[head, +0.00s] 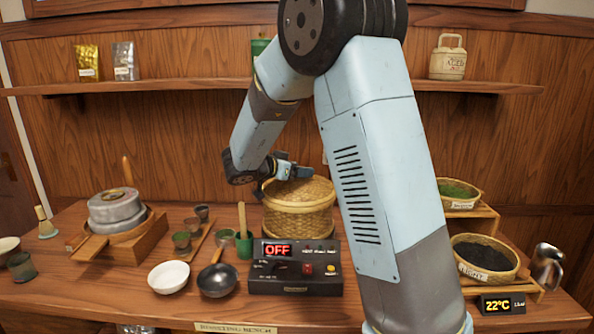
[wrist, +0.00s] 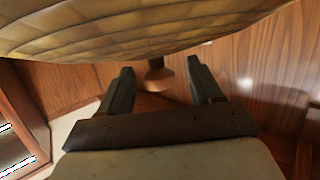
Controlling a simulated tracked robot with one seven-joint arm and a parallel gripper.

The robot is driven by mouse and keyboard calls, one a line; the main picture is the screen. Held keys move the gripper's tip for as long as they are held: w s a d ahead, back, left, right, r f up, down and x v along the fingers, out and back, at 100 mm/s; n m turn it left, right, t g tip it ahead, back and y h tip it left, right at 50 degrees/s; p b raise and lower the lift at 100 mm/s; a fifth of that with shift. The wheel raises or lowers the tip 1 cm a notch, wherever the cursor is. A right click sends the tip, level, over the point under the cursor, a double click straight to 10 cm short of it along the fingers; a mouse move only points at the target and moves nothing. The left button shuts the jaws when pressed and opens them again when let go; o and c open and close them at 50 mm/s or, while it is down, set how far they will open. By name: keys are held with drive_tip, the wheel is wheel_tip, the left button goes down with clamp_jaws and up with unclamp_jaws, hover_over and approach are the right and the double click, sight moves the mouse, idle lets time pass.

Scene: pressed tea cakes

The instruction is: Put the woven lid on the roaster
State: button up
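The roaster (head: 299,222) is a round woven drum behind a dark control box (head: 295,283) with a red OFF display. The woven lid (head: 312,189) appears to lie on top of the drum; I cannot tell how evenly it sits. In the wrist view the lid (wrist: 140,35) fills the top edge, with a brown wooden knob (wrist: 156,76). My gripper (head: 291,170) is at the top left of the lid. In the wrist view its fingers (wrist: 160,68) are apart, one on each side of the knob, with gaps showing.
A pan (head: 217,281), white bowl (head: 168,277) and green cup (head: 244,246) with a wooden tool stand left of the roaster. A stone mill (head: 117,208) is farther left. Tea baskets (head: 484,253) stand on a stepped rack at right. A shelf (head: 180,87) runs behind.

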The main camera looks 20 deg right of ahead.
drive_tip(key=shift+r, duration=0.6)
drive_tip(key=v, duration=1.1)
wheel_tip(320, 180, up, 13)
drive_tip(key=n+t+y, duration=0.6)
drive_tip(key=t+y, duration=0.3)
drive_tip(key=y, duration=0.1)
drive_tip(key=s+f+n+g+y, duration=0.1)
drive_tip(key=s+n+g+y, duration=0.1)
drive_tip(key=s+n+y, duration=0.6)
drive_tip(key=s+d+f+g+h, duration=0.2)
drive_tip(key=s+d+f+g, duration=0.2)
drive_tip(key=s, duration=0.8)
drive_tip(key=s+d+f+m+g+h, duration=0.1)
drive_tip(key=s+d+f+g+h, duration=0.2)
drive_tip(key=s+f, duration=0.4)
drive_tip(key=s+d+g, duration=0.1)
drive_tip(key=s+d, duration=0.1)
drive_tip(key=s, duration=0.3)
drive_tip(key=shift+s+d, duration=0.2)
drive_tip(key=shift+f, duration=0.1)
